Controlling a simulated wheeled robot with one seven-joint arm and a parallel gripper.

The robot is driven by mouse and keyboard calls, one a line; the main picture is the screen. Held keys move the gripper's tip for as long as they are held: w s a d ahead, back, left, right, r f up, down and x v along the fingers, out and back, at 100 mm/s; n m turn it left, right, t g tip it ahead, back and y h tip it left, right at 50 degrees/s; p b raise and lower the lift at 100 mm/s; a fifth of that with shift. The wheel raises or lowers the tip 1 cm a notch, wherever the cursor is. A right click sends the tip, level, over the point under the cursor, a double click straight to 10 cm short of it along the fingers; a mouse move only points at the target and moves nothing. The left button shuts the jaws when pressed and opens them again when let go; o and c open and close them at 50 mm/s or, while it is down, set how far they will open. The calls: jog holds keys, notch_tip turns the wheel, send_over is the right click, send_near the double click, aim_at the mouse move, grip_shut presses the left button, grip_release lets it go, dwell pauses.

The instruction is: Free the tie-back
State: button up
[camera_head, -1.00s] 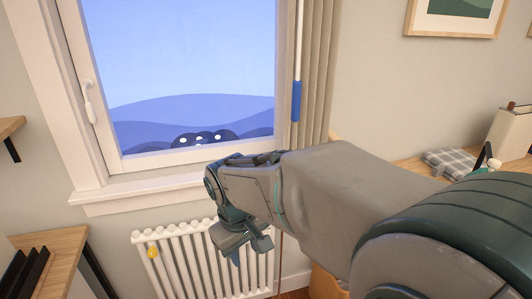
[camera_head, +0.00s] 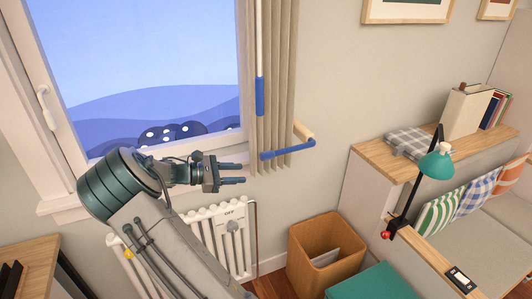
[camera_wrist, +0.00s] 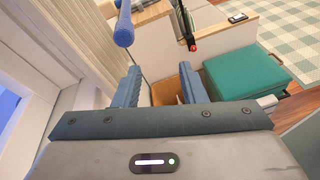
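The tie-back (camera_head: 290,150) is a blue bar on a short wooden wall bracket (camera_head: 303,131). Its bar reaches left across the lower part of the beige curtain (camera_head: 278,70), near the hem. A white wand with a blue handle (camera_head: 260,95) hangs in front of the curtain. My gripper (camera_head: 243,174) is open and empty, left of and slightly below the tie-back's free end, pointing right. In the wrist view my two blue fingers (camera_wrist: 160,87) stand apart with nothing between them. A blue rod end (camera_wrist: 123,30) shows above them; I cannot tell whether it is tie-back or wand.
The window (camera_head: 140,70) and sill are left of the curtain, with a white radiator (camera_head: 225,232) below. A wooden bin (camera_head: 308,255) and teal ottoman (camera_head: 372,284) stand at lower right. A teal lamp (camera_head: 436,165) is farther right. Wall right of the bracket is clear.

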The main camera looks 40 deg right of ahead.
aim_at(267, 155)
jog(key=d+h+p, duration=0.1)
jog(key=d, duration=0.3)
jog(key=d+n+h+p, duration=0.1)
jog(key=d, duration=0.3)
jog(key=d+r+n+h+p, duration=0.1)
jog(key=d+p, duration=0.1)
jog(key=d, duration=0.3)
jog(key=shift+w+t, duration=0.3)
jog(key=shift+w, duration=0.1)
